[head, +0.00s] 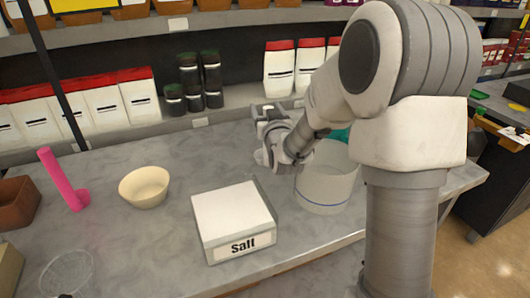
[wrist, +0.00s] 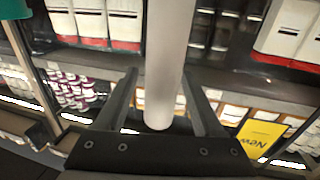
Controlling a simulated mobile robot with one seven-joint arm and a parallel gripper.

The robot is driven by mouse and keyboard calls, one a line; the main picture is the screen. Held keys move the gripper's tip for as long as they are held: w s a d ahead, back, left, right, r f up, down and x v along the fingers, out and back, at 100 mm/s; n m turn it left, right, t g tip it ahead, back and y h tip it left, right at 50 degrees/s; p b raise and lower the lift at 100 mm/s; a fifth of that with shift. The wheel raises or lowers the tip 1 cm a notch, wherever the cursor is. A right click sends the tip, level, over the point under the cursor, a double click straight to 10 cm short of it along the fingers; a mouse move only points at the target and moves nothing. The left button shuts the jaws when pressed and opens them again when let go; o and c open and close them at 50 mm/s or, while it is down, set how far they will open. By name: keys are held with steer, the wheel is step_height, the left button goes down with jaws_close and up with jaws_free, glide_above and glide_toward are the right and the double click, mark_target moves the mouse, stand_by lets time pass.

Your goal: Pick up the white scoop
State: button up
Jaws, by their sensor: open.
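A white cylindrical handle (wrist: 168,65), which looks like the white scoop's, runs down between the two fingers of my gripper (wrist: 160,78) in the wrist view. Its rounded end is close to the palm, with visible gaps to both fingers. The jaws are open. In the head view my gripper (head: 269,125) is over the back of the grey table, behind the salt box and left of the clear container. There I cannot clearly tell the white scoop from my gripper's pale parts, and its lower part is hidden.
The salt box (head: 234,213) stands at the table's front middle. A cream bowl (head: 145,187) and an upright pink scoop (head: 62,180) are left. Shelves with boxes and dark jars (head: 212,80) line the back.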

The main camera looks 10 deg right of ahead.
jaws_close()
stand_by(1.3)
